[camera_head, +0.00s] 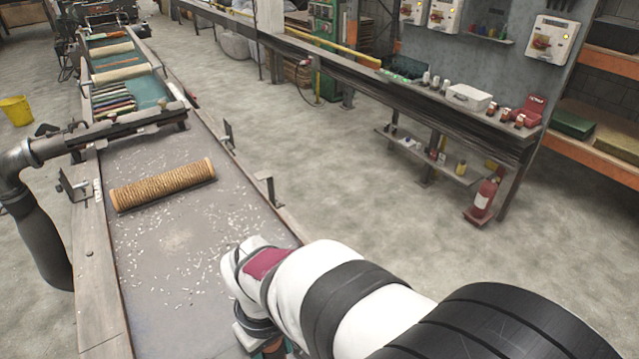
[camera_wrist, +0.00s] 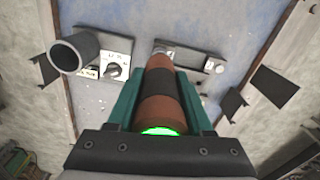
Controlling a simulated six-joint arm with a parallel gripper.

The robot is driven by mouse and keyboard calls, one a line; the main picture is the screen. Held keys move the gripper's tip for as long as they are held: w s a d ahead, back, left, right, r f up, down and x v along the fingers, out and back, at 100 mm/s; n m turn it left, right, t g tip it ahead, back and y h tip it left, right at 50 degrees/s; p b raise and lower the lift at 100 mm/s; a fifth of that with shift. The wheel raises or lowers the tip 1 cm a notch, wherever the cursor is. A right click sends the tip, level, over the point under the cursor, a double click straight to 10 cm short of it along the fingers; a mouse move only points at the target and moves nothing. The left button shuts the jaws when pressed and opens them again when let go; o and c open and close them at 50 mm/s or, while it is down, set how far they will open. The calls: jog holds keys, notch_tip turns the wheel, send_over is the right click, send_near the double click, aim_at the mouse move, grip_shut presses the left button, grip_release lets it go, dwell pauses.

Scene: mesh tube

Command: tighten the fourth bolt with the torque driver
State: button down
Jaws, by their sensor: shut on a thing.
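In the wrist view my gripper (camera_wrist: 160,90) has its two teal fingers shut on the torque driver (camera_wrist: 158,112), which has a rust-brown body, a dark middle band and a lit green ring at its near end. The driver points away from me at a dark plate (camera_wrist: 194,61) on the work surface. Its far tip is by the left part of that plate; I cannot tell whether it touches a bolt. A pale round bolt head (camera_wrist: 220,69) shows at the plate's right end. In the head view the gripper is mostly hidden below my wrist.
In the wrist view a grey tube (camera_wrist: 74,53) and a white-labelled knob (camera_wrist: 113,71) sit left of the driver. In the head view a rope-wrapped roller (camera_head: 163,185) lies on the long bench (camera_head: 200,270) among pale chips. Metal brackets stand along its edges.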

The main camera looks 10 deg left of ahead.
jog(key=shift+f, duration=0.65)
dwell(1.8)
jog(key=shift+r, duration=0.15)
jog(key=shift+r, duration=2.95)
